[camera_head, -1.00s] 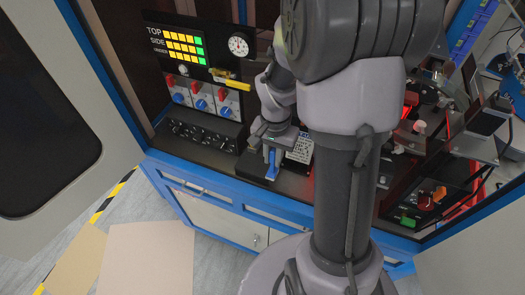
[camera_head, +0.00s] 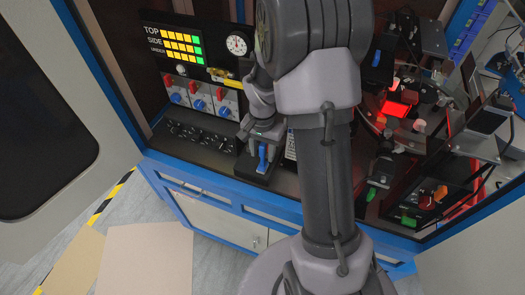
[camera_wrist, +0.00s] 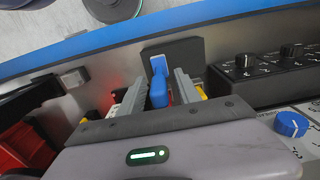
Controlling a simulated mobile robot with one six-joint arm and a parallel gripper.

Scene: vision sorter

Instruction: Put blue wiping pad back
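The blue wiping pad (camera_wrist: 159,88) is between the two fingers of my gripper (camera_wrist: 160,93) in the wrist view, with its lighter blue end pointing away from the gripper. In the head view the pad (camera_head: 263,156) hangs upright below my gripper (camera_head: 263,141), at the black holder block (camera_head: 256,172) on the bench. The holder plate (camera_wrist: 187,50) shows behind the pad in the wrist view. The fingers appear shut on the pad. Whether the pad touches the holder cannot be told.
A black row of knobs (camera_head: 200,137) stands left of the holder, with switch boxes (camera_head: 200,95) and an indicator panel (camera_head: 181,45) behind. A red-lit fixture (camera_head: 397,108) and other equipment fill the right. The blue bench edge (camera_head: 220,196) runs along the front.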

